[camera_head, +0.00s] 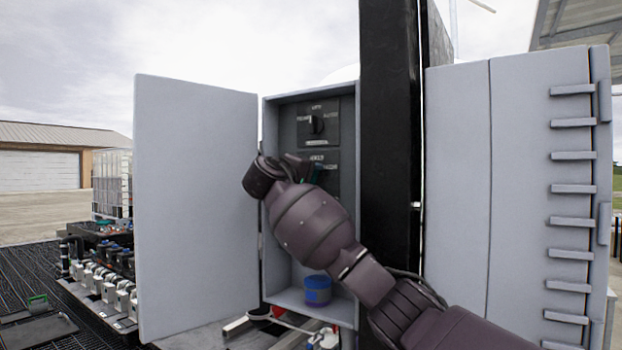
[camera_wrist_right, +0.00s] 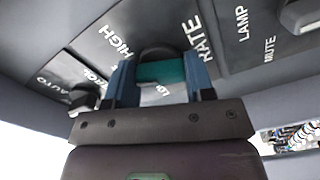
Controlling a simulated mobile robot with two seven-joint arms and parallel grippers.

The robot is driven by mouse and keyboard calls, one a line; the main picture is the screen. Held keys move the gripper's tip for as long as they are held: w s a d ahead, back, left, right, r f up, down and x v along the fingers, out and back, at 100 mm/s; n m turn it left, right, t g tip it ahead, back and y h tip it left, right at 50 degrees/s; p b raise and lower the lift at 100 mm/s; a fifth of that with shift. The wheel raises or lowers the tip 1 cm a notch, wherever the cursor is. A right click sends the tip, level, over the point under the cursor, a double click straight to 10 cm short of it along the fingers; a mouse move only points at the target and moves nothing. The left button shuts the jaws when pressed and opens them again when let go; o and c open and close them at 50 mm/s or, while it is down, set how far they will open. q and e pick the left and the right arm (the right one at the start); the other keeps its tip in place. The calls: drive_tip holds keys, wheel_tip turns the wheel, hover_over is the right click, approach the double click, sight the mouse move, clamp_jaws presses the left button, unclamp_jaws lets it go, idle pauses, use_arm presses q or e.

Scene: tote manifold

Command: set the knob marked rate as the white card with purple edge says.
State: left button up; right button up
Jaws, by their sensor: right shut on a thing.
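The knob marked RATE (camera_wrist_right: 160,70) shows in the right wrist view, with a teal grip between my blue fingers and the words HIGH and LOW around its dial. My right gripper (camera_wrist_right: 161,82) is shut on it, one finger on each side. In the head view my right gripper (camera_head: 308,171) reaches into the open grey cabinet (camera_head: 268,130), and my wrist hides most of this knob. Its exact pointing direction is hard to tell. I see no white card with purple edge in either view. My left gripper is not in view.
A black knob (camera_head: 316,124) sits on the panel above. Other knobs flank RATE in the wrist view, one by AUTO (camera_wrist_right: 84,97) and one by LAMP and MUTE (camera_wrist_right: 301,14). A blue tub (camera_head: 317,290) stands on the cabinet floor. An open door (camera_head: 195,200) bounds the left, a black post (camera_head: 388,130) the right.

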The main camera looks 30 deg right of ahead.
drive_tip(key=shift+n+p, duration=0.65)
drive_tip(key=shift+n, duration=7.25)
drive_tip(key=o, duration=0.9)
drive_tip(key=shift+a, duration=0.1)
